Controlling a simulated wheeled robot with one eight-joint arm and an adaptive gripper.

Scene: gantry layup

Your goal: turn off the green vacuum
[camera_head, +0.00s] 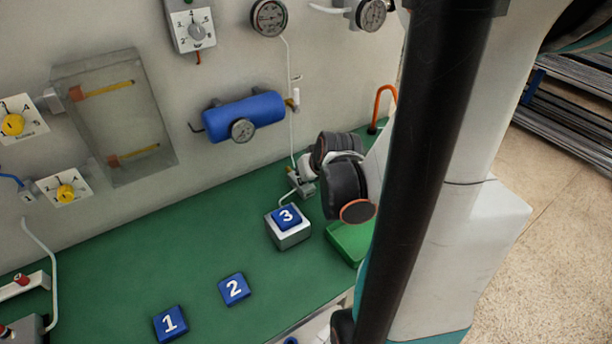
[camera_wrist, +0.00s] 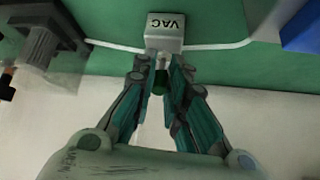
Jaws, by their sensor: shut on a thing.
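In the wrist view a pale grey block (camera_wrist: 165,38) marked VAC, its letters upside down, sits at the top centre. A small dark green part (camera_wrist: 160,82), seemingly the vacuum's handle, shows below a pale stem under the block. My gripper (camera_wrist: 161,75) has its teal fingers on both sides of this green part and is shut on it. The fingers hide part of it, so its exact turn cannot be told.
A white hose (camera_wrist: 225,45) meets the block. The green bench (camera_head: 130,255) carries blue tiles 1 (camera_head: 170,322), 2 (camera_head: 234,288) and 3 (camera_head: 287,216), the last on a grey block. A blue tank (camera_head: 243,116) and gauge (camera_head: 269,17) are on the wall. The bench's middle is clear.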

